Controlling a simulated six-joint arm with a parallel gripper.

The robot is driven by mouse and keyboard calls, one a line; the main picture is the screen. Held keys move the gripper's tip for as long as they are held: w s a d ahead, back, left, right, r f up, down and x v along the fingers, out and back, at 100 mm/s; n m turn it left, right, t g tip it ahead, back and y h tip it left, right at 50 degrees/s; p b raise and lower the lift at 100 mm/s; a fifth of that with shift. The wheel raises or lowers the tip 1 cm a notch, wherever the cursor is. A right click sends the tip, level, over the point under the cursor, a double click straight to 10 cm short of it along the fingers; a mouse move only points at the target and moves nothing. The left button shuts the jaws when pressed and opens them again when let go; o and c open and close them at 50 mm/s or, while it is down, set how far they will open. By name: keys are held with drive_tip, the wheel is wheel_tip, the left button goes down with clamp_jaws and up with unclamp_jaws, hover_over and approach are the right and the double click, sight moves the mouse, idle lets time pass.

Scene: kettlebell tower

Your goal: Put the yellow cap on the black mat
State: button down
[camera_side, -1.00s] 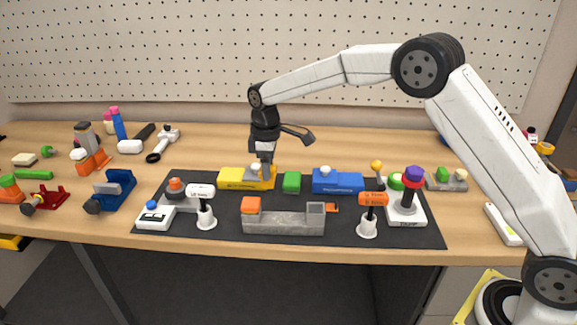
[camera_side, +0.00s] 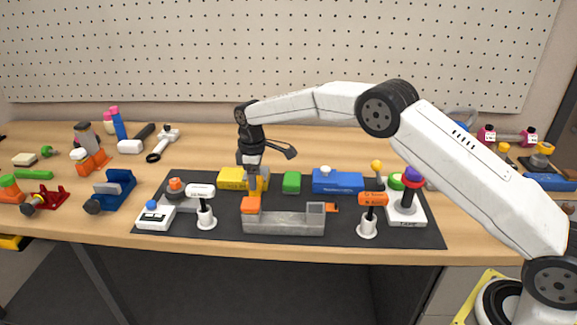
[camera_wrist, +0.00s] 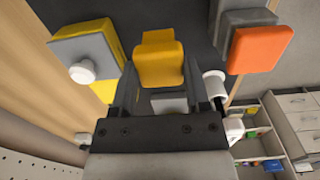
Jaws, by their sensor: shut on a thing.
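The yellow cap (camera_side: 253,183) is held between the fingers of my gripper (camera_side: 252,176), which is shut on it. In the wrist view the cap (camera_wrist: 158,62) sits between both fingers (camera_wrist: 160,85). In the side view it appears just behind and above the orange cap (camera_side: 251,203); I cannot tell whether it touches anything below. The yellow block (camera_side: 231,178) lies behind my gripper, its right end partly hidden. In the wrist view its bare grey end with a white knob (camera_wrist: 82,71) shows. The black mat (camera_side: 343,228) lies under these things.
The grey block (camera_side: 283,222) with the orange cap is close in front of my gripper. A green block (camera_side: 291,182) and a blue block (camera_side: 338,181) stand to the right. A white labelled post (camera_side: 204,207) stands front left. Bare mat shows between them.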

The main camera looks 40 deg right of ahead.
drive_tip(key=shift+f, duration=0.1)
drive_tip(key=shift+w+f, duration=0.15)
drive_tip(key=shift+f, duration=1.5)
drive_tip(key=shift+f, duration=0.15)
drive_tip(key=shift+c, duration=0.3)
unclamp_jaws()
wheel_tip(320, 180, up, 12)
drive_tip(key=shift+r, duration=0.15)
